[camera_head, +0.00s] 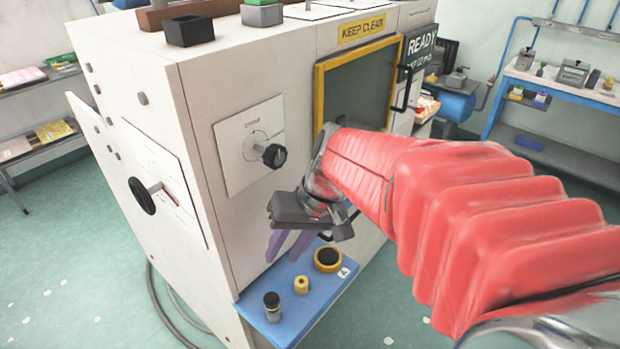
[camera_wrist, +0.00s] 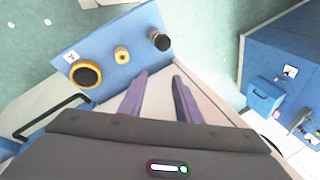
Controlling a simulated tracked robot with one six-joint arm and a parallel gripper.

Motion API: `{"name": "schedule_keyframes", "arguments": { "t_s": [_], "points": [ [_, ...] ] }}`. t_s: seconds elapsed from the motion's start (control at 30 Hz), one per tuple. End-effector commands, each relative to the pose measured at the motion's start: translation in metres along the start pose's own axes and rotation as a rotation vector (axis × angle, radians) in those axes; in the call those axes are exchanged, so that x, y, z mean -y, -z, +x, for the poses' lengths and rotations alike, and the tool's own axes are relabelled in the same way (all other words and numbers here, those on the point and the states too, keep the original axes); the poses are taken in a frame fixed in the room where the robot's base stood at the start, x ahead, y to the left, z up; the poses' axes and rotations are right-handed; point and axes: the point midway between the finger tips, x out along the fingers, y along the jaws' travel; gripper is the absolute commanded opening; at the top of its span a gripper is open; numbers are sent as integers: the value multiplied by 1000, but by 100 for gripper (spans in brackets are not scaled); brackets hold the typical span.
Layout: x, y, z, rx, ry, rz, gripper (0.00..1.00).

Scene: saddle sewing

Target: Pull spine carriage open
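The white machine cabinet (camera_head: 230,200) fills the middle of the head view. I cannot tell for sure which part of it is the spine carriage. A black bar handle (camera_wrist: 48,116) shows at the lower left in the wrist view, to the side of my gripper. My gripper (camera_head: 288,245) hangs in front of the cabinet, over the blue shelf, with purple fingers pointing down. In the wrist view my gripper (camera_wrist: 158,88) has its fingers apart with nothing between them. My arm's red sleeve hides part of the cabinet's front.
A blue shelf (camera_head: 330,295) juts out below, holding a black-and-yellow ring (camera_head: 327,259), a yellow spool (camera_head: 301,285) and a dark cylinder (camera_head: 272,306). A black knob (camera_head: 274,156) and a yellow-framed window (camera_head: 357,88) with an upright handle (camera_head: 402,90) are on the front. Floor at left is mostly clear.

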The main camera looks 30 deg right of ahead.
Motion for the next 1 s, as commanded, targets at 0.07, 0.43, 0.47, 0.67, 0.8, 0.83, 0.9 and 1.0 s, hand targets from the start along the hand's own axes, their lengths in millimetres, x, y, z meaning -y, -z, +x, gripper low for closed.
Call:
{"name": "schedule_keyframes", "arguments": {
  "t_s": [0.07,0.43,0.47,0.67,0.8,0.83,0.9,1.0],
  "points": [
    [-10,11,6,18,45,45,31],
    [-60,62,27,22,281,219,31],
    [-65,66,29,18,301,232,31],
    [-104,92,38,-31,427,323,31],
    [-136,108,44,-80,509,382,31],
    [-143,112,45,-93,526,394,31],
    [-161,118,48,-124,567,424,31],
    [-190,127,52,-177,622,470,31]
  ]
}}
